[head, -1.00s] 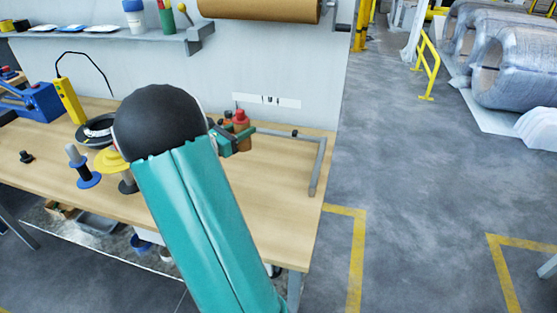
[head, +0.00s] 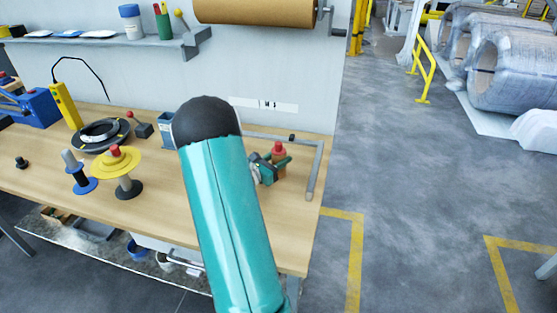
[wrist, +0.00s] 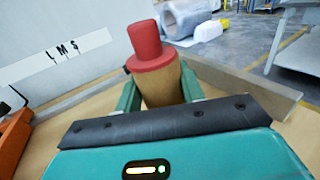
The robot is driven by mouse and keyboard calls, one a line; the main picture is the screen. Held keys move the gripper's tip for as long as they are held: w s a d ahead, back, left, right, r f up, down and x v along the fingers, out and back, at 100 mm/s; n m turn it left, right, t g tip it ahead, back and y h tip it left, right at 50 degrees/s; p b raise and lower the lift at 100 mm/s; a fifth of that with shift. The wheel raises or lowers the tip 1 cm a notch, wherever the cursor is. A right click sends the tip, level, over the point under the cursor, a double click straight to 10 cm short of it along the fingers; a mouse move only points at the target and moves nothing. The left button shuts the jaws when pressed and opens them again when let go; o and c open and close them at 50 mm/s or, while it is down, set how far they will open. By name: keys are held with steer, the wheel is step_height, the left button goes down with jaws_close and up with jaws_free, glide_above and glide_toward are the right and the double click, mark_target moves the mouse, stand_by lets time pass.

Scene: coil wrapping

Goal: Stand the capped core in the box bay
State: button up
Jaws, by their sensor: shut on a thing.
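The capped core is a brown tube with a red cap (head: 279,147). In the wrist view its tan body (wrist: 161,88) stands between the two green fingers, cap up. My gripper (head: 267,170) is shut on it, over the right part of the bench. A grey bar frame (head: 316,170) borders the back and right of this corner, likely the box bay; it also shows behind the core in the wrist view (wrist: 235,82). The core is inside the frame's corner, roughly upright. I cannot tell whether its base touches the bench top.
A yellow-flanged spool with a red top (head: 116,160), a blue-flanged spool (head: 78,172) and a black ring coil (head: 102,134) stand on the left of the bench (head: 170,215). An orange object (wrist: 14,140) is at the wrist view's left edge. A white label strip (head: 262,104) is on the wall.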

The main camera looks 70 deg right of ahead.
steer(key=shift+f, duration=0.25)
steer(key=shift+f, duration=0.2)
steer(key=o, duration=1.1)
steer(key=shift+c, duration=0.2)
steer(key=shift+r, duration=0.1)
